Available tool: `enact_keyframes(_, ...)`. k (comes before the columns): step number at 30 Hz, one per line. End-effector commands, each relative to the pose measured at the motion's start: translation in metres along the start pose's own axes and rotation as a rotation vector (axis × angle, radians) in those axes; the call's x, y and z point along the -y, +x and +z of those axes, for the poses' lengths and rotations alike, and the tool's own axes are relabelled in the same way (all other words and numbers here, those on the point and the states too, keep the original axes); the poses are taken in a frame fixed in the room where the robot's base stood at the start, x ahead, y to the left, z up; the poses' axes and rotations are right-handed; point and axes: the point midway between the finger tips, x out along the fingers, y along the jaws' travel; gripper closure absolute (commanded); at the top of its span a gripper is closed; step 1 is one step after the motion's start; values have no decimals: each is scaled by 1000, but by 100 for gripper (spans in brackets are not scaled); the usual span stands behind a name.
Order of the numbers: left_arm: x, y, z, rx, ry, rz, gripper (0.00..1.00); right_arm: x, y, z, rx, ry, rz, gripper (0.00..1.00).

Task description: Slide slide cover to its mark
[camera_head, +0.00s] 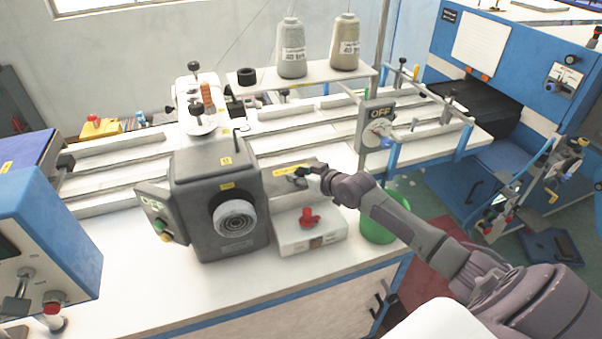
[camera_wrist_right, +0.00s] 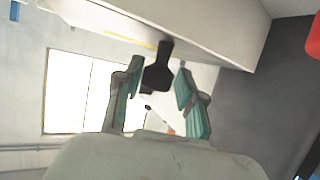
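A pale cover plate with a yellow label (camera_head: 284,171), which looks like the slide cover, sits just right of the grey machine head (camera_head: 215,170). A small dark handle (camera_head: 298,182) stands at its front. My right gripper (camera_head: 312,173) is at this handle, reaching in from the right. In the right wrist view the dark handle (camera_wrist_right: 158,70) shows between the tips of my right gripper (camera_wrist_right: 155,90), with a gap on both sides, so the fingers are open. I cannot make out the mark. My left gripper is not in view.
A white box with a red knob (camera_head: 308,217) stands below the gripper. A green bin (camera_head: 378,230) is behind my right forearm. The front tabletop (camera_head: 180,295) is clear.

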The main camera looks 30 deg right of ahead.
Motion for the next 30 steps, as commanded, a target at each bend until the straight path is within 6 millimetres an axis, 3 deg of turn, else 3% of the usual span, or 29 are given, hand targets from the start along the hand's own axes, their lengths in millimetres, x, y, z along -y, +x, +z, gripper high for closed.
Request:
enact_keyframes(2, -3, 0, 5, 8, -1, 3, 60, 0, 0, -1, -2, 0, 1, 44)
enact_keyframes(9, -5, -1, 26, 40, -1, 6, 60, -2, 0, -2, -5, -2, 3, 44)
enact_keyframes(14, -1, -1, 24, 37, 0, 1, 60, -3, -7, -2, -4, -3, 4, 44)
enact_keyframes(30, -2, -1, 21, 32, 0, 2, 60, -1, -104, 0, -1, -3, 3, 44)
